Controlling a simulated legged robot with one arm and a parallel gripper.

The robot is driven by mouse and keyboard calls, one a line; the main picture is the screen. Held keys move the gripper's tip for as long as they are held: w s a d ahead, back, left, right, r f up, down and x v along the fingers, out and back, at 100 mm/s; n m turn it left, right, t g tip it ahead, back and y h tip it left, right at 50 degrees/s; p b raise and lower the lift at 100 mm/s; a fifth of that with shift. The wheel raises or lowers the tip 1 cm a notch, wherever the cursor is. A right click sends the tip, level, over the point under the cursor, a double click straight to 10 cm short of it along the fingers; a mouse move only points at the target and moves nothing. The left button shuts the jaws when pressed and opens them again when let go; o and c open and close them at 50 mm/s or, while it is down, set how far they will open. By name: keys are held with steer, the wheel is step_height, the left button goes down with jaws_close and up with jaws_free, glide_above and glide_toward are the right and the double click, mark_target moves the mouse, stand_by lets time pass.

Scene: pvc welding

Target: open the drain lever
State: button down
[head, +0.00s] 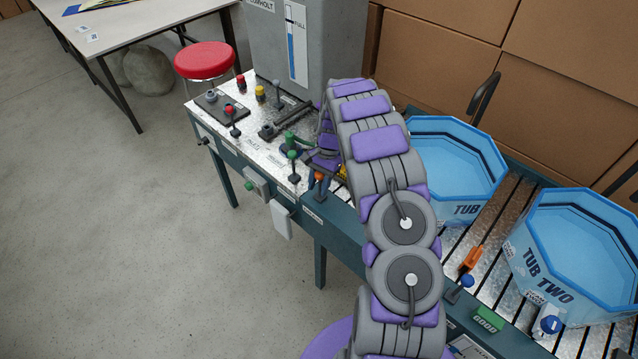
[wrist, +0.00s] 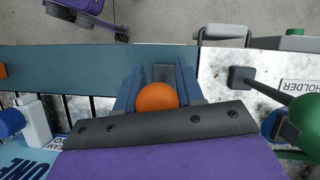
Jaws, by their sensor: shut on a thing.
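A lever with a round orange knob (wrist: 157,97) stands at the bench's front edge; I take it as the drain lever, though no label confirms this. In the wrist view my gripper (wrist: 158,86) has a blue finger on each side of the knob and is shut on it. A dark grey lever part shows just beyond the knob. In the head view the orange knob (head: 320,176) shows at the edge, beside my gripper (head: 326,168), which my arm partly hides. The lever's lower part is hard to make out.
A green-knobbed lever (head: 292,155) stands close to the left, by a HOLDER label (wrist: 302,86) in the wrist view. Tub one (head: 455,200) and tub two (head: 570,300) sit on slats to the right. A red stool (head: 205,60) stands behind left. Open floor lies in front.

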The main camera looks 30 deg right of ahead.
steer(key=shift+s+a+t+h+p, duration=0.25)
steer(key=shift+a+t+h+p, duration=0.25)
steer(key=shift+h+p, duration=0.45)
steer(key=shift+s+a+f+h+p, duration=0.15)
steer(key=shift+a+h+p, duration=0.2)
steer(key=shift+h, duration=0.4)
steer(key=h, duration=0.1)
steer(key=a+f+t+h+b, duration=0.1)
steer(key=shift+s+a+f+h, duration=0.1)
steer(key=shift+s+h, duration=0.05)
steer(key=shift+h, duration=0.15)
steer(key=shift+a+f+t+h+b, duration=0.2)
steer(key=shift+a+t+h+b, duration=0.15)
steer(key=shift+h+b, duration=0.5)
steer(key=c, duration=0.8)
jaws_free()
steer(key=shift+c, duration=0.2)
steer(key=shift+r, duration=0.1)
